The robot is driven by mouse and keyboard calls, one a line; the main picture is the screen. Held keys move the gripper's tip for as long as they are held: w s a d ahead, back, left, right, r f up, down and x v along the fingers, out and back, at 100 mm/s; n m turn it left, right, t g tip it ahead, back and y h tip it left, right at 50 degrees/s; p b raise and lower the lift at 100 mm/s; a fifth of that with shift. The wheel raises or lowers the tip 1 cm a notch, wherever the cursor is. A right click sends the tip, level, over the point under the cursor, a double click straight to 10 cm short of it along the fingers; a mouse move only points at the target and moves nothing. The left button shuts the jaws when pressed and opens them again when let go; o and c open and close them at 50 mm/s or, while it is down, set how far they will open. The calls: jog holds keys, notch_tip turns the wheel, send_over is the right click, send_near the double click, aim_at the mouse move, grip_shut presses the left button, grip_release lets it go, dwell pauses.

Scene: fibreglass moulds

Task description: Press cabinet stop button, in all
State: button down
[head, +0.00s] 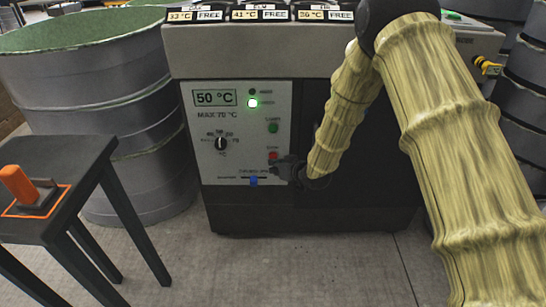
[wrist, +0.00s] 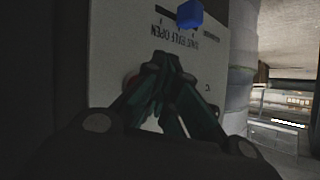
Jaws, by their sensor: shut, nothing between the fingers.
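The cabinet's control panel (head: 238,130) is a light plate on the dark cabinet front. The red button (head: 273,155), with a small label above it, sits low on the right of the panel, below a green button (head: 273,127). My gripper (head: 279,167) is shut and empty, close to the panel just beside and below the red button. In the wrist view the panel appears upside down, and the closed fingers (wrist: 166,62) are in front of it. A reddish spot (wrist: 130,77) shows beside the fingers, partly hidden. I cannot tell whether the fingertips touch anything.
A blue slider knob (head: 253,181) is below the red button; it also shows in the wrist view (wrist: 190,14). A dark stool (head: 95,160) with an orange-handled device (head: 30,190) stands left, before a grey drum (head: 130,110).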

jog(key=shift+s, duration=0.1)
jog(key=s+p, duration=0.1)
jog(key=s, duration=0.4)
dwell(0.6)
dwell(0.6)
jog(key=s+d+f+m+g+h, duration=0.1)
jog(key=s+d+f+g+h, duration=0.1)
jog(key=s+d+f, duration=0.7)
jog(key=s+d+f+m+g+h, duration=0.2)
jog(key=s+f, duration=0.3)
jog(key=s, duration=0.8)
jog(key=s+d+f+m+g+h, duration=0.1)
jog(key=s+d+f+g+h, duration=0.1)
jog(key=s+d+f, duration=0.7)
jog(key=s+d+r+m+g+h+p, duration=0.15)
jog(key=s+g, duration=0.25)
jog(key=s, duration=1.5)
notch_tip(320, 180, up, 21)
jog(key=p, duration=2)
jog(key=shift+w+d, duration=0.25)
jog(key=shift+w, duration=0.1)
